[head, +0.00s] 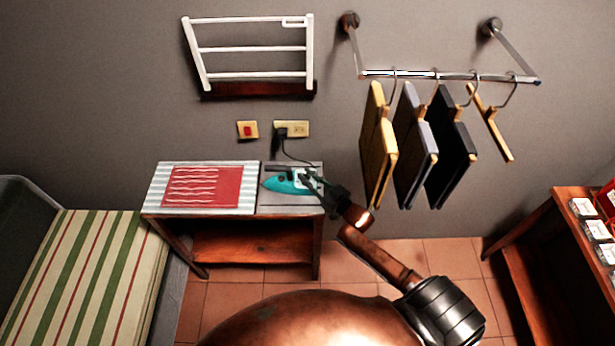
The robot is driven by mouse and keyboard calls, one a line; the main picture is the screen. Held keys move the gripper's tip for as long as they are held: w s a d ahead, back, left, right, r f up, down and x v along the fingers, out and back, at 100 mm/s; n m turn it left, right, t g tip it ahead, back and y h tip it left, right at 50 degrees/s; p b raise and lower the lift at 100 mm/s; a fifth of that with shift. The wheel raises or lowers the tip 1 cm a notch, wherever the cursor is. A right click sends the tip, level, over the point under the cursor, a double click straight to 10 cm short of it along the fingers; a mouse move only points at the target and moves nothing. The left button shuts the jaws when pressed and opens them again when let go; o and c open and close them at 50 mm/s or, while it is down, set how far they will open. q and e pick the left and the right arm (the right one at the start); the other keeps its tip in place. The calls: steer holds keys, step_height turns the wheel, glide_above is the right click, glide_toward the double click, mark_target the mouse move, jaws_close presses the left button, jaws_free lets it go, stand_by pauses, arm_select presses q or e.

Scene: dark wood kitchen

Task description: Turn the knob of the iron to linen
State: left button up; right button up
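A teal iron (286,185) with a pale upper part lies on the grey right-hand part of a small wooden ironing table (250,212), its tip pointing left. A dark cord runs from it up to the wall outlet. My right gripper (314,184) is at the iron's rear right end, over or against its handle area. The gripper is small and dark here, and I cannot tell whether its fingers are open or shut or touching the iron. The iron's knob is too small or hidden to make out. My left gripper is not in view.
A red cloth (203,187) lies on the table's striped left part. Clothes on hangers (415,145) hang from a wall rail (450,76) at right. A striped bed (85,275) stands at left, a wooden shelf (540,245) at right. A white rack (248,50) is on the wall.

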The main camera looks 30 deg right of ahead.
steer(key=o, duration=0.4)
steer(key=shift+o, duration=0.2)
steer(key=v, duration=1.2)
